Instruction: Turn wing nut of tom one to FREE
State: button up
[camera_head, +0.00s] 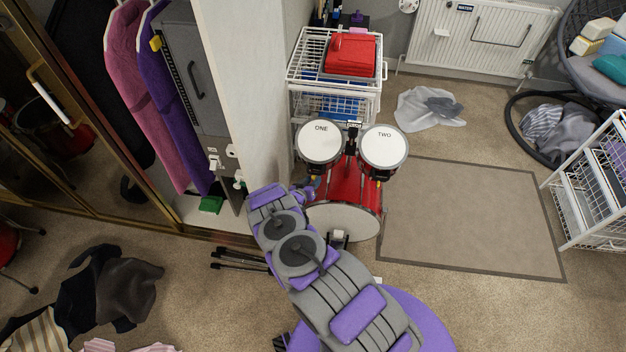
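A red drum kit stands on the carpet in the middle of the view. Tom ONE (320,143), with a white head marked ONE, is at the left, and tom TWO (384,147) is at the right. Both sit above the red bass drum (345,200). A dark mount with a small pale label (353,125) stands between the toms; its wording is too small to read. I cannot make out the wing nut. My purple and grey arm reaches up from the bottom. My gripper (309,189) is just below tom ONE, by the bass drum's left side, small and partly hidden; its fingers are unclear.
A tall pale panel (238,85) and open wardrobe stand close left of the drums. A white wire rack (305,75) with a red case (350,55) is behind. A flat bordered mat (465,215) lies right. Dark clothes (105,285) lie lower left.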

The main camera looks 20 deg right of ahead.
jog(key=p+v, duration=0.3)
jog(key=v, duration=1.3)
jog(key=shift+w, duration=0.15)
